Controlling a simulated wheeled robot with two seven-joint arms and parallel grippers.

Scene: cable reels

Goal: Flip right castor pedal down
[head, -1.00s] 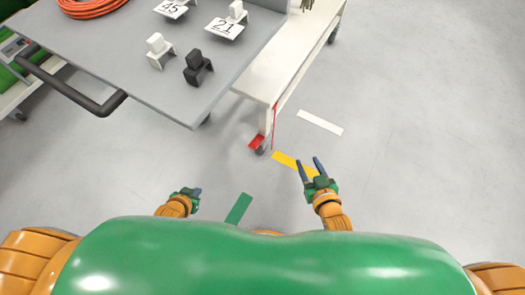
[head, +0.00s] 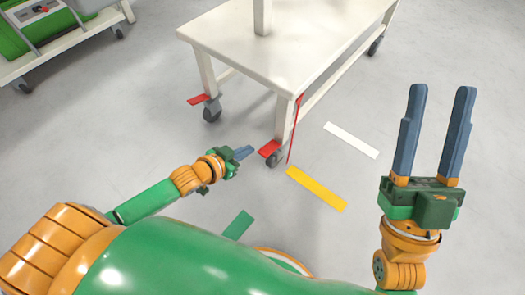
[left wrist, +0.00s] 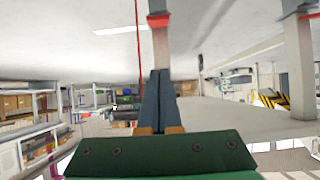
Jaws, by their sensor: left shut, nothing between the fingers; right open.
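The right castor's red pedal (head: 269,149) sticks out to the left of its castor (head: 275,160), under the near leg of the white table (head: 270,50). It also shows at that leg's end in the left wrist view (left wrist: 158,20), which appears upside down. I cannot tell the pedal's exact tilt. My left gripper (head: 250,151) is shut and empty, its tips just left of the pedal; contact is not clear. In the left wrist view its fingers (left wrist: 159,80) point toward the leg. My right gripper (head: 440,92) is open and empty, raised at the right.
The left castor's red pedal (head: 199,99) juts from the table's other front leg. A thin red upright (head: 295,128) stands beside the near leg. Yellow (head: 317,188), white (head: 351,140) and green (head: 238,225) strips mark the floor. A cart (head: 75,45) stands at upper left.

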